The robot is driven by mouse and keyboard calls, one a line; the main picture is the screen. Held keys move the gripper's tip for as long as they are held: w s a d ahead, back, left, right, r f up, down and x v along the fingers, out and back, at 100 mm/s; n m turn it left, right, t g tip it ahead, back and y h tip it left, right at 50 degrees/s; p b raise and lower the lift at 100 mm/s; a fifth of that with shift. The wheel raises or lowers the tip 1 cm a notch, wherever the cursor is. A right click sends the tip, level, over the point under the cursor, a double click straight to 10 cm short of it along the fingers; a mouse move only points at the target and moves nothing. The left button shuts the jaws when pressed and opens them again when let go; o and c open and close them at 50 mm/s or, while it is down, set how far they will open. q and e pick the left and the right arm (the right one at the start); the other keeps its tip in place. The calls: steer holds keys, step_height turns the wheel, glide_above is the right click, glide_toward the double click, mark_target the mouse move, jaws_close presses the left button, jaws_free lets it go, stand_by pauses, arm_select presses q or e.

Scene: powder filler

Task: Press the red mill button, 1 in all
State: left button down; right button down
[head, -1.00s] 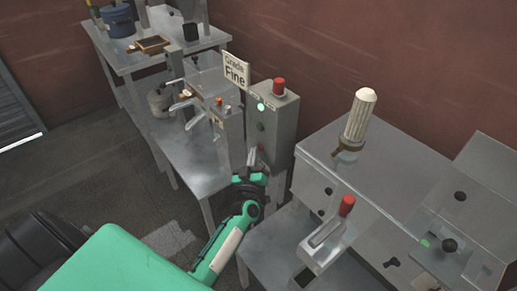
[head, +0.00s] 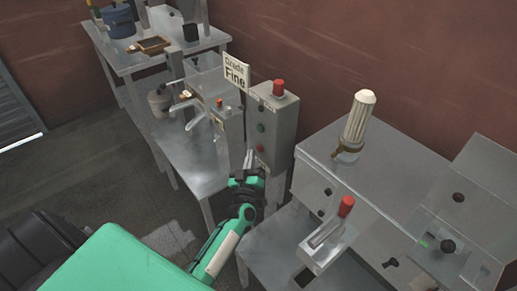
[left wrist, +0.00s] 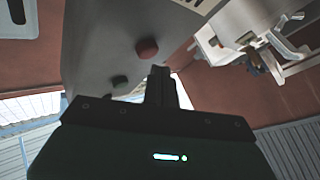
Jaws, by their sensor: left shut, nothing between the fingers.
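The grey control box (head: 273,125) carries a dark round lamp (head: 261,103), a dark green button (head: 261,127) and the red mill button (head: 260,148) down its front. A red knob (head: 278,88) sits on its top. My left gripper (head: 249,158) is shut and empty, just left of and slightly below the red button, seemingly apart from it. In the left wrist view the red button (left wrist: 147,48) and green button (left wrist: 119,81) show near the shut fingertips (left wrist: 160,72). My right gripper is not in view.
A "Grade Fine" sign (head: 236,72) stands left of the box. A metal machine with a red-tipped lever (head: 346,206) and a white ribbed cylinder (head: 359,118) is at the right. A table (head: 184,160) with fittings stands at the left.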

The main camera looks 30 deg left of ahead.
arm_select(q)
steer(key=s, duration=0.1)
steer(key=s+a+p, duration=0.1)
steer(key=s, duration=0.1)
steer(key=s+a, duration=0.1)
steer(key=shift+s, duration=0.3)
stand_by(0.3)
stand_by(0.7)
